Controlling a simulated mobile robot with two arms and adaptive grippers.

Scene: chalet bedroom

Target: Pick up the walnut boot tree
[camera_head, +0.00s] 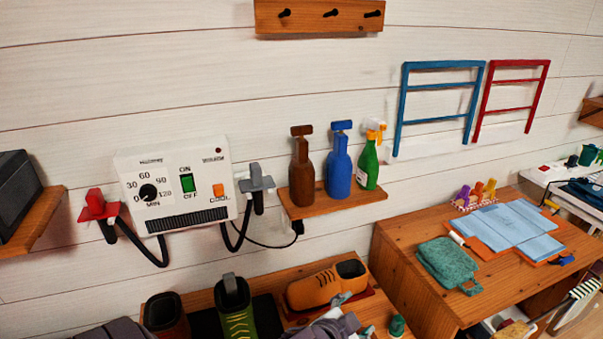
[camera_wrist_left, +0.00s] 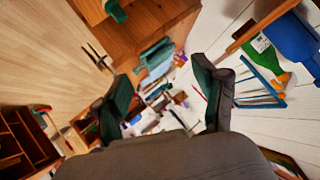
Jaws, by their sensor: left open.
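The walnut boot tree (camera_head: 302,172) is dark brown and bottle-shaped with a crosspiece on top. It stands upright at the left end of a small wooden wall shelf (camera_head: 335,202), beside a blue one of like shape (camera_head: 339,165). My left gripper (camera_head: 357,314) is open and empty, low in front of the shelf and to the right of the boot tree, apart from it. In the left wrist view its two dark green fingers stand wide apart (camera_wrist_left: 164,92). That view shows the blue object (camera_wrist_left: 295,40), but I cannot make out the walnut boot tree there.
A green spray bottle (camera_head: 369,163) stands right of the blue object. A white dryer box (camera_head: 178,185) with hoses hangs left of the shelf. Shoes, one orange (camera_head: 325,285), stand on the bench below. A desk (camera_head: 405,252) at right holds a teal pouch (camera_head: 447,262) and papers.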

